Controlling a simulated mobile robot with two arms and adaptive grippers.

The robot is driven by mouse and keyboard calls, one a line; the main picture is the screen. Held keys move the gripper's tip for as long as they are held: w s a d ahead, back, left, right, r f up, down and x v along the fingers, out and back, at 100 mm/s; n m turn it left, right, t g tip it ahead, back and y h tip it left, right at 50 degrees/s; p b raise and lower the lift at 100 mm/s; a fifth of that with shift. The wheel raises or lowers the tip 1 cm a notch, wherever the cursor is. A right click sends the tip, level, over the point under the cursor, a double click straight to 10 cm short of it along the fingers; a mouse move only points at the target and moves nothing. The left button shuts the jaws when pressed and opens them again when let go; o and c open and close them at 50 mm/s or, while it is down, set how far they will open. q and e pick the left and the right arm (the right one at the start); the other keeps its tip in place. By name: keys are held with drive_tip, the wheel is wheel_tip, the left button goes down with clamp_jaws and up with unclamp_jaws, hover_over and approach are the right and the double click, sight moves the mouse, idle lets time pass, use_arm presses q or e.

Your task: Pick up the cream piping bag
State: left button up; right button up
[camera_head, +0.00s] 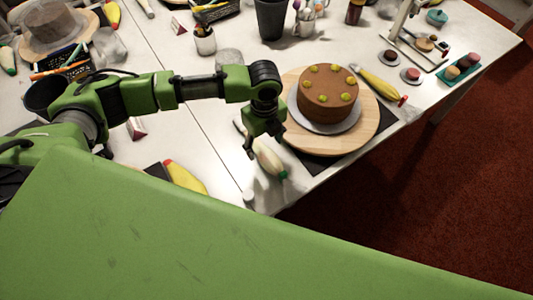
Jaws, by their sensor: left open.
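A cream piping bag (269,161) with a green end lies on the white table, just left of the wooden turntable. My left gripper (266,147) points down right over this bag. Its fingers are apart, and the gripper hides part of the bag's upper end. I cannot tell whether the fingers touch it. My right gripper is out of view.
A chocolate cake (327,94) stands on the wooden turntable (366,132), close to my left gripper. Yellow piping bags lie to the right (380,84) and nearer me (185,177). A dark cup (271,18) stands behind. The table's edge is close.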

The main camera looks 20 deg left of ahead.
sight(266, 152)
use_arm(q)
wheel_tip(266, 152, down, 3)
drive_tip(key=shift+w+d+f+p, duration=0.1)
drive_tip(key=shift+w+p, duration=0.05)
drive_tip(key=shift+p, duration=0.25)
wheel_tip(266, 152, down, 4)
drive_tip(key=shift+d+r+p, duration=0.1)
drive_tip(key=shift+p, duration=0.3)
drive_tip(key=c, duration=0.8)
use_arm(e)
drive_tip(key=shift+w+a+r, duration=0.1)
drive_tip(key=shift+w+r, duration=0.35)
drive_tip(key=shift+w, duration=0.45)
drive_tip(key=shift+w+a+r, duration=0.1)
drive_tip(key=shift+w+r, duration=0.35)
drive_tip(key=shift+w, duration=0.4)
